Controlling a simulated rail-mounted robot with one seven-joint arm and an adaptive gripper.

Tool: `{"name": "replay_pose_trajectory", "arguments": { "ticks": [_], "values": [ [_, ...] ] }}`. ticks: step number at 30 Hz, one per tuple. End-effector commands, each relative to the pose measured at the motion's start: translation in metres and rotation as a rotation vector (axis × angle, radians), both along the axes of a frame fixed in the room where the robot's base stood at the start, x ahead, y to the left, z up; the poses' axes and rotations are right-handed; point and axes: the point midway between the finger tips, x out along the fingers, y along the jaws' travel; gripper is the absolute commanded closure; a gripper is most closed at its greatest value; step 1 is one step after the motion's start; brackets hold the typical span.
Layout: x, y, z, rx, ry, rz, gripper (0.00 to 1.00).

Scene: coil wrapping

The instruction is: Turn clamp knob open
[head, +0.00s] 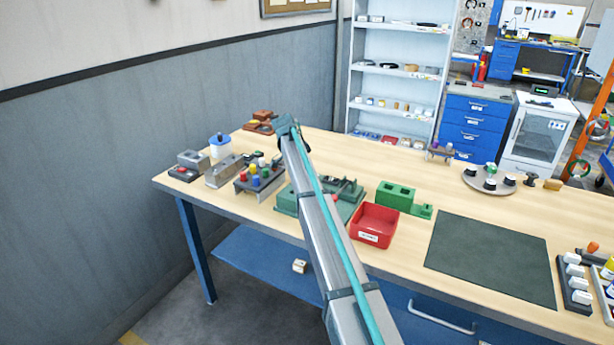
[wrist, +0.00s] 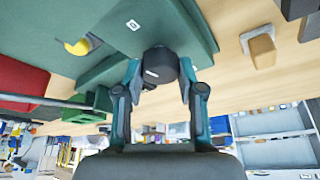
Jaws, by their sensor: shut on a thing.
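The clamp knob (wrist: 161,66) is dark and round with a small white mark, in the middle of the wrist view. It sits at the edge of a green clamp fixture (wrist: 130,22). My gripper (wrist: 160,76) has its two teal fingers on either side of the knob and is shut on it. In the head view the green fixture (head: 285,201) stands on the bench, partly behind my arm. The knob and the fingertips cannot be made out there.
A red bin (head: 374,222) and a green block (head: 396,195) stand right of my arm. A rack of coloured pegs (head: 259,179) and grey blocks (head: 223,172) stand left. A dark mat (head: 490,258) lies bare at the right. The wall is close on the left.

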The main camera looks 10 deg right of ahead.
Motion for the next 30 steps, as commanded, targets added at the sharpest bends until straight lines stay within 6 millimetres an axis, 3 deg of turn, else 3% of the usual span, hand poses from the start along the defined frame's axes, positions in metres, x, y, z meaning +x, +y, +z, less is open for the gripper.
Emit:
{"name": "replay_pose_trajectory", "arguments": {
  "ticks": [10,27,28,30],
  "values": [
    [0.0017,0.0006,-0.0002,0.001,-0.001,-0.163,0.96],
    [0.0009,0.0005,0.0001,0.001,-0.001,-0.196,0.96],
    [0.0009,0.0005,0.0001,0.001,-0.001,-0.196,0.58],
    [0.0008,0.0003,0.0002,0.001,-0.001,-0.196,0.47]
  ]
}}
